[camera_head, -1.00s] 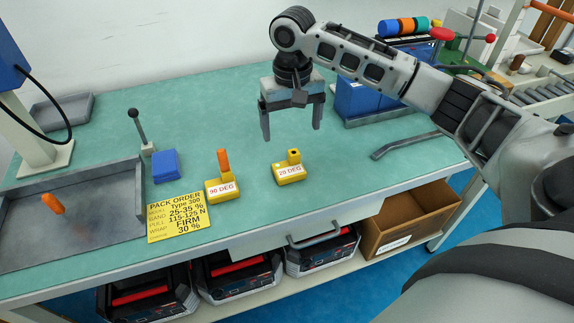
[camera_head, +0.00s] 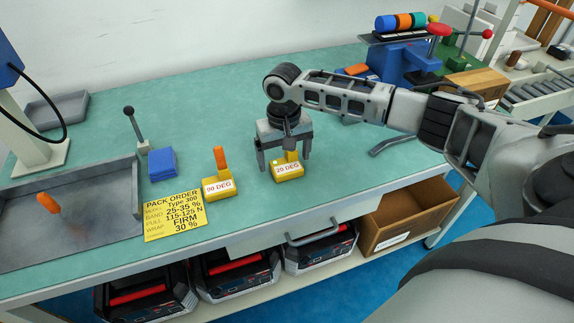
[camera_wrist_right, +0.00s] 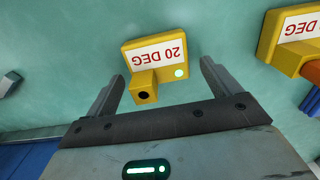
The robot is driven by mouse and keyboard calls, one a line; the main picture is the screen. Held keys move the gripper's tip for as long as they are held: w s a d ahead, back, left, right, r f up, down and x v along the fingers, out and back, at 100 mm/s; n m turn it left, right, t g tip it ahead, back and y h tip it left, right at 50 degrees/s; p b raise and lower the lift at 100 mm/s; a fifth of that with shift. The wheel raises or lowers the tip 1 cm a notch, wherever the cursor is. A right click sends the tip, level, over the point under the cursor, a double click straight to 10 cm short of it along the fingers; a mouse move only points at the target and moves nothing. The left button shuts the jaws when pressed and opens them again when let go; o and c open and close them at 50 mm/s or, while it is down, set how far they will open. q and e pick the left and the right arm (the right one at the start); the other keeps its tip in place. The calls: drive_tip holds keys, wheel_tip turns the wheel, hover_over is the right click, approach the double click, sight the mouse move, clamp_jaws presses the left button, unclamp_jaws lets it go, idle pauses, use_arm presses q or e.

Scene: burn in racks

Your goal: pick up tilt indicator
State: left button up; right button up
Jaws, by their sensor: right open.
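A small yellow block labelled "20 DEG" (camera_head: 288,171) sits on the green bench, with a short yellow post that has a dark hole in its top. It also shows upside down in the right wrist view (camera_wrist_right: 155,53). My right gripper (camera_head: 284,162) points down over this block, open, its fingers on either side of the post. In the wrist view the gripper (camera_wrist_right: 162,75) shows nothing clamped. A second yellow block, labelled "90 DEG" (camera_head: 219,189), stands to the left with an orange peg (camera_head: 221,159) upright in it. My left gripper is not in view.
A yellow pack order card (camera_head: 174,216), a blue block (camera_head: 162,162) and a lever (camera_head: 135,124) are to the left. A grey tray (camera_head: 90,222) holds another orange peg (camera_head: 47,203). A grey bar tool (camera_head: 391,145) lies right of the gripper.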

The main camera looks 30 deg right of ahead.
drive_tip(key=shift+c, duration=0.3)
drive_tip(key=c, duration=1)
drive_tip(key=shift+r, duration=0.1)
